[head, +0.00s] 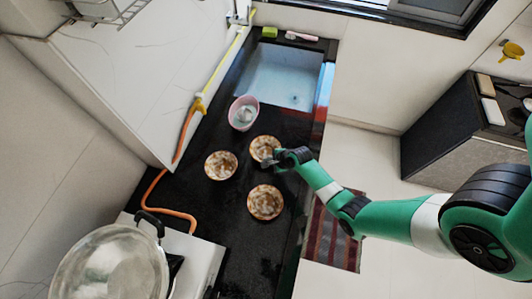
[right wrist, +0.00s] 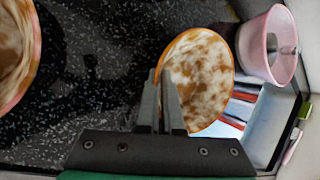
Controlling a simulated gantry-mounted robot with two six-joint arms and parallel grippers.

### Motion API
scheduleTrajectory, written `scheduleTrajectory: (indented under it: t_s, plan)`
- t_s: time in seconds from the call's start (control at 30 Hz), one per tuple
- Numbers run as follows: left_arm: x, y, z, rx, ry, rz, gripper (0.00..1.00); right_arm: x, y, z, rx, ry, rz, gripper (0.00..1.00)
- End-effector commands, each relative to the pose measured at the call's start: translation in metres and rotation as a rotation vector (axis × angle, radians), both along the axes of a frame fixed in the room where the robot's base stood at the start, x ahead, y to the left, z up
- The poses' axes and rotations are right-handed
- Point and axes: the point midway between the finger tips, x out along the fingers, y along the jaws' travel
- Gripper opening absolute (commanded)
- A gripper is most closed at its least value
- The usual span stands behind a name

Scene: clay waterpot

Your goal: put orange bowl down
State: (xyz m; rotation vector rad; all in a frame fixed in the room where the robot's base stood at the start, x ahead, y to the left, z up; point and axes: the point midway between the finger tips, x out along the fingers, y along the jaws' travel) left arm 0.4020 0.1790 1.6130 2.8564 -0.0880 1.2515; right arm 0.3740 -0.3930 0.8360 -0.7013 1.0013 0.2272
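Three bowls with orange rims and mottled brown-white insides show in the head view. My right gripper (head: 276,158) is at the near-right rim of the upper orange bowl (head: 265,148). In the right wrist view, the fingers (right wrist: 165,95) are close together with the rim of this bowl (right wrist: 205,75) between them. The bowl looks tilted there; I cannot tell if it touches the counter. A second bowl (head: 221,165) sits to the left and a third bowl (head: 265,202) sits below, both on the black counter. My left gripper is not in view.
A pink pot (head: 243,114) with something white inside stands beyond the bowls, before the sink (head: 282,78). It also shows in the right wrist view (right wrist: 257,45). A metal wok (head: 110,265) is at the lower left, near an orange hose (head: 165,209). The counter's lower part (head: 240,255) is clear.

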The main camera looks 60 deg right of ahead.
Motion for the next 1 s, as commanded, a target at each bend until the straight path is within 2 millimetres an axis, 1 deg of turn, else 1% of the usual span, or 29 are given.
scheduleTrajectory:
  t_s: [0.17,0.27,0.37,0.4,0.6,0.67,0.7,0.8,0.9,1.0]
  plan:
    - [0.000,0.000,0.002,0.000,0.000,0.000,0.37,0.000,0.000,0.004,0.000,-0.001,0.000,0.00]
    - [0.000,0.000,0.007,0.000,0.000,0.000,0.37,0.001,0.000,0.013,-0.001,-0.002,0.000,0.00]
    - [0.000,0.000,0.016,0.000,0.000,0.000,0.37,0.001,-0.001,0.031,-0.002,-0.004,0.000,0.00]
    - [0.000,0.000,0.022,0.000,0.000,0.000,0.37,0.000,0.000,0.041,-0.002,-0.003,0.000,0.00]
    - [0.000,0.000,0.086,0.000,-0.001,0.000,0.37,-0.040,0.001,0.093,0.002,0.001,-0.005,0.00]
    - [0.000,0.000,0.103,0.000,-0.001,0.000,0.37,-0.052,0.001,0.108,0.002,0.001,-0.005,0.00]
    - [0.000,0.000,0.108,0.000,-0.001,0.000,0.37,-0.065,0.001,0.109,0.004,0.003,-0.008,0.00]
    - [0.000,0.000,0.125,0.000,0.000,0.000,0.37,-0.094,0.002,0.119,0.003,0.003,-0.008,0.00]
    - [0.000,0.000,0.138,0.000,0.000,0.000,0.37,-0.116,0.003,0.127,0.003,0.000,-0.008,0.00]
    - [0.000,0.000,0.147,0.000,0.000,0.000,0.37,-0.130,0.003,0.131,0.003,0.000,-0.005,0.00]
